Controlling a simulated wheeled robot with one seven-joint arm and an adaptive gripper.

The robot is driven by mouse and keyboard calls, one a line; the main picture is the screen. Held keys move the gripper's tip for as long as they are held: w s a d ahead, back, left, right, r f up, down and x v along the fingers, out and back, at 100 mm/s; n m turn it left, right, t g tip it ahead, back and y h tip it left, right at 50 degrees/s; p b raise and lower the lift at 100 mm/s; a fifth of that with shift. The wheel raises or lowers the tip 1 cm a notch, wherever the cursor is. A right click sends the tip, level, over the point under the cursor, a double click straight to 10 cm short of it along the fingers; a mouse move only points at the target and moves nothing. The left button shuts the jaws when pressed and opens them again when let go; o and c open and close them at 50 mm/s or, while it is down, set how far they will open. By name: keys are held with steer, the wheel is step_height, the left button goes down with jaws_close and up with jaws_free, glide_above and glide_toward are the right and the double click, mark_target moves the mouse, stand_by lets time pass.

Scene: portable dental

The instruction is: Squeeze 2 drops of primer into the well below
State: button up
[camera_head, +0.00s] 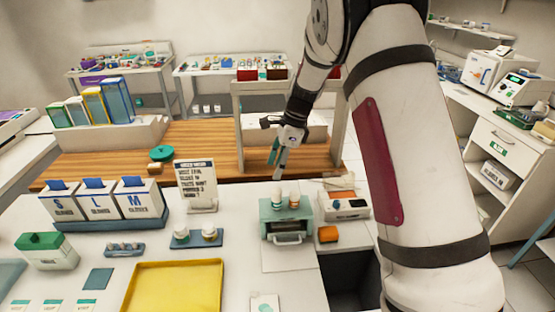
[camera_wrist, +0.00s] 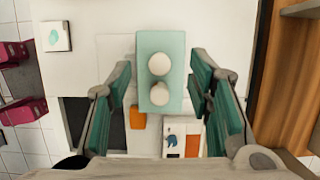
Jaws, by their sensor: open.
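Two small bottles with white caps stand upright on top of a teal box (camera_head: 286,216). In the head view, the left bottle (camera_head: 278,201) and the right bottle (camera_head: 294,201) both show some orange; I cannot read which is primer. In the wrist view their round caps, the upper cap (camera_wrist: 159,64) and the lower cap (camera_wrist: 160,94), are seen from above on the teal box (camera_wrist: 147,45). My gripper (camera_head: 278,172) is open and empty above the box, its fingers (camera_wrist: 161,72) apart on either side of the caps. The box has an open front with a handle; I cannot make out a well.
A white card with a teal spot (camera_head: 264,304) lies at the front edge. An orange block (camera_head: 328,234) and a white device (camera_head: 345,205) stand right of the box. A sign (camera_head: 197,184) and two jars on a blue tray (camera_head: 195,241) are left. A wooden counter (camera_head: 110,165) lies behind.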

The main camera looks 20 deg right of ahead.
mark_target(280, 190)
step_height(280, 190, down, 12)
steer(key=b, duration=0.2)
steer(key=shift+r+b, duration=0.1)
steer(key=shift+b, duration=0.25)
steer(key=shift+c, duration=0.3)
steer(key=c, duration=0.7)
steer(key=shift+o, duration=0.2)
steer(key=o, duration=0.5)
steer(key=c, duration=0.5)
